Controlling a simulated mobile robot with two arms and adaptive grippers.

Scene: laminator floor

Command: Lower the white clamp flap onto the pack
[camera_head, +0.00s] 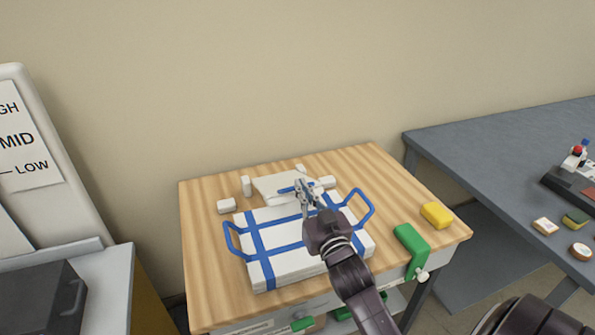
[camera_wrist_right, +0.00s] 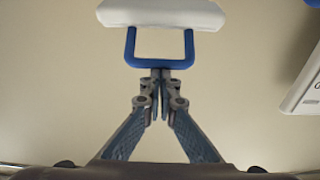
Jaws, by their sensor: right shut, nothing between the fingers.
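The white clamp flap (camera_head: 268,186) stands at the back of the wooden table, behind the pack, and seems raised. Its blue loop handle (camera_head: 286,190) is partly hidden by my right gripper (camera_head: 303,188). In the right wrist view the flap (camera_wrist_right: 160,13) is at the top, with the blue handle (camera_wrist_right: 131,48) hanging below it. My right gripper (camera_wrist_right: 161,76) is shut and empty, its tips at the handle's lower bar; I cannot tell whether they touch. The white pack (camera_head: 270,262) with blue straps lies flat in front, partly hidden by my arm. My left gripper is not in view.
Small white blocks (camera_head: 226,206) stand around the flap. A green clamp (camera_head: 410,240) is at the table's right front edge, near a yellow block (camera_head: 436,214). A grey bench (camera_head: 490,150) stands right; a machine (camera_head: 40,165) is left. Bare wood (camera_head: 205,270) lies left of the pack.

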